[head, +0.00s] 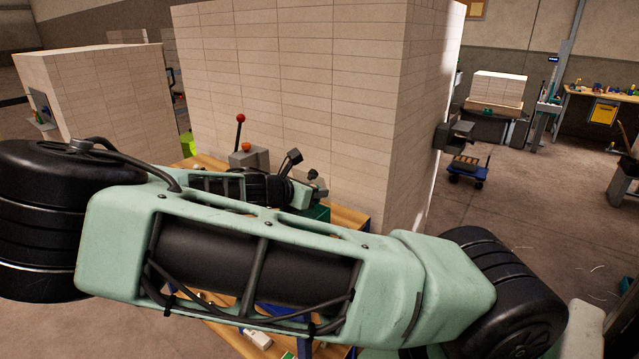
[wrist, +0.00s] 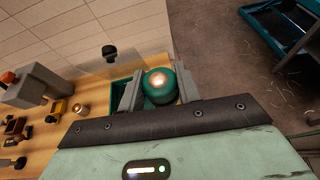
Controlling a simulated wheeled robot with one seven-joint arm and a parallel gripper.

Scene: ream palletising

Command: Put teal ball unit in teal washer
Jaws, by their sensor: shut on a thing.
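The teal ball unit (wrist: 160,86) is a glossy, dark teal rounded piece in the wrist view. My gripper (wrist: 159,92) is shut on it, with one grey finger on each side. A dark teal square-edged thing (wrist: 121,92) shows on the wooden bench just left of the left finger; I cannot tell whether it is the teal washer. A small teal patch (head: 319,212) also shows in the head view, behind my arm. My arm hides the held ball and most of the bench there.
The wooden bench (wrist: 62,140) carries a grey box (wrist: 38,86) with an orange button and several small fittings. A tall stack of white reams (head: 300,70) rises behind the bench. A blue cart (head: 467,172) stands on open floor at right.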

